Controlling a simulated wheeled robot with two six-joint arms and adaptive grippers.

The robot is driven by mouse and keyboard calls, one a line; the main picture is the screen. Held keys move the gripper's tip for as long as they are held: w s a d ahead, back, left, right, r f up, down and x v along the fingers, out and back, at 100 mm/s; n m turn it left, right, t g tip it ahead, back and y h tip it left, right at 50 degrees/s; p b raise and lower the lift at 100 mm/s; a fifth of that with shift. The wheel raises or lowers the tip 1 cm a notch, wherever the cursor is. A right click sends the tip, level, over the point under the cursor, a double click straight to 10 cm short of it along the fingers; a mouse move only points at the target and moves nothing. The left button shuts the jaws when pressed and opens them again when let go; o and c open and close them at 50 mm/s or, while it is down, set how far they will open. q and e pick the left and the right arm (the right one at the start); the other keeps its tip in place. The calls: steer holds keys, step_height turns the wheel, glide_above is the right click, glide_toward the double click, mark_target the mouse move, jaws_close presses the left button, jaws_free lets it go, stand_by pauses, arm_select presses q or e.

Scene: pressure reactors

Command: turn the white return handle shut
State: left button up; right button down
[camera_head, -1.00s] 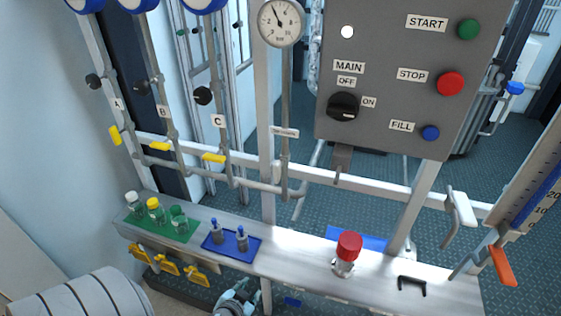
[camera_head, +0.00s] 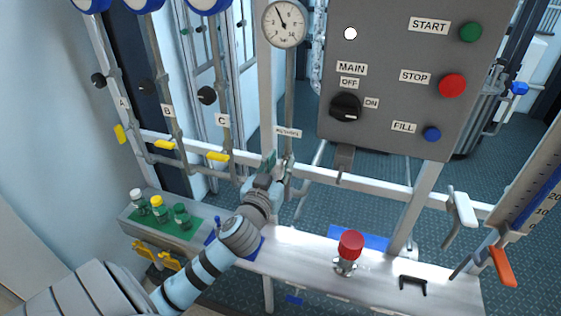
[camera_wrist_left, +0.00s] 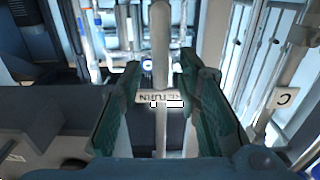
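My left gripper (camera_head: 277,163) is raised at the grey vertical pipe (camera_head: 289,90) under the round gauge, just below the RETURN label (camera_head: 288,132). In the left wrist view its two green-padded fingers (camera_wrist_left: 160,62) are apart, with the pipe (camera_wrist_left: 161,35) and the RETURN label (camera_wrist_left: 160,96) showing between them. A small white bar (camera_wrist_left: 175,104) lies by the label; it may be the white return handle, but it is too small to be sure. Nothing is seen clamped. Another white handle (camera_head: 464,208) hangs at the right of the frame. My right gripper is not in view.
A grey control panel (camera_head: 395,45) stands right of the pipe. Yellow-handled lines A, B and C stand left. The bench below holds bottles on a green mat (camera_head: 190,228), a red-capped valve (camera_head: 350,246) and a black bracket (camera_head: 412,283). An orange handle (camera_head: 502,265) is at far right.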

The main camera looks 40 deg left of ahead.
arm_select(q)
steer(key=shift+w+a, duration=0.1)
steer(key=shift+w, duration=0.2)
steer(key=shift+c, duration=0.2)
jaws_close()
